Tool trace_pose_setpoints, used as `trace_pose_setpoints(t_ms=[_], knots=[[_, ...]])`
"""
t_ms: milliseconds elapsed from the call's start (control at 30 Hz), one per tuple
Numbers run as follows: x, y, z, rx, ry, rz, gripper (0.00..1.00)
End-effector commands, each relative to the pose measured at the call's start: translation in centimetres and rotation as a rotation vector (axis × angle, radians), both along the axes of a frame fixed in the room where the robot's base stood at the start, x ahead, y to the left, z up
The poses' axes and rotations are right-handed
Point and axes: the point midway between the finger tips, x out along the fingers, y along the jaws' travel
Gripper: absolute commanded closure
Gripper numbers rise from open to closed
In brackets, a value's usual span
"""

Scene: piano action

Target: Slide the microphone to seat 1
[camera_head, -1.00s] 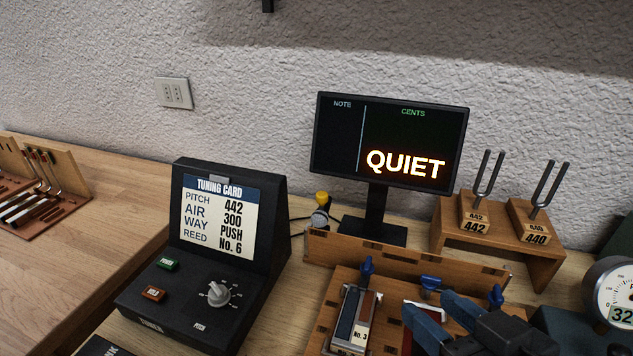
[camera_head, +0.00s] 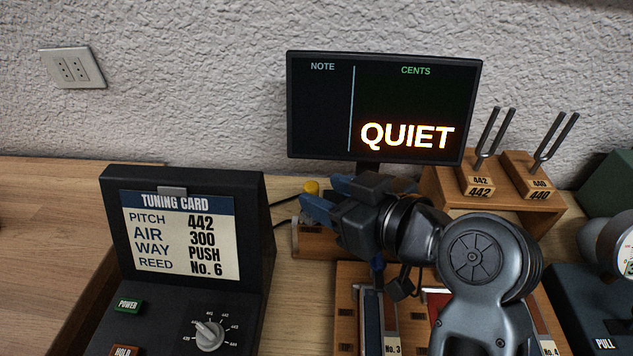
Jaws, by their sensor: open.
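My gripper and arm cover most of the rail, and no seat number can be read.
A monitor (camera_head: 320,110) reading QUIET stands behind. A black tuning card console (camera_head: 255,215) is at left. Tuning forks (camera_head: 495,135) stand on a wooden stand (camera_head: 437,190) at right. A wooden reed board (camera_head: 345,300) lies in front, with a gauge (camera_head: 605,240) at far right.

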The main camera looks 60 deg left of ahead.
Motion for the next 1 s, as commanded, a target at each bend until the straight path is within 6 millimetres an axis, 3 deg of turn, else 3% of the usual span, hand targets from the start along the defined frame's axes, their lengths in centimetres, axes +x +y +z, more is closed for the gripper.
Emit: trace_pose_setpoints(t_ms=[200, 567, 1000], knots=[[-0.2, 2.2, -0.8, 0.0, 0.001, 0.0, 0.51], [-0.3, 2.6, -1.1, 0.0, 0.001, -0.001, 0.52], [-0.3, 2.5, -1.1, 0.0, 0.001, -0.001, 0.94]])
